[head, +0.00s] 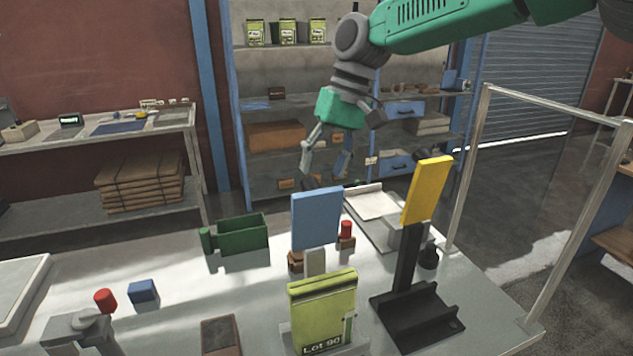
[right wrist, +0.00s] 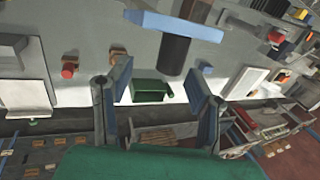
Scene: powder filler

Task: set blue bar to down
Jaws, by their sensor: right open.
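The blue bar (head: 316,218) stands raised as a flat, nearly upright panel at the middle of the bench in the head view. In the right wrist view the blue bar (right wrist: 175,25) shows edge-on, with a dark post (right wrist: 174,52) below it. My right gripper (head: 326,168) is open and empty, above and behind the blue bar in the head view. In the right wrist view my right gripper's fingers (right wrist: 160,85) are spread apart, with the bar beyond them and no contact visible. My left gripper is not in view.
A yellow panel (head: 426,190) on a black stand (head: 408,275) is right of the bar. A lime bag (head: 322,308) stands in front. A green bin (head: 242,235) and red knob (head: 346,229) are near. A metal frame (head: 467,170) edges the bench's right side.

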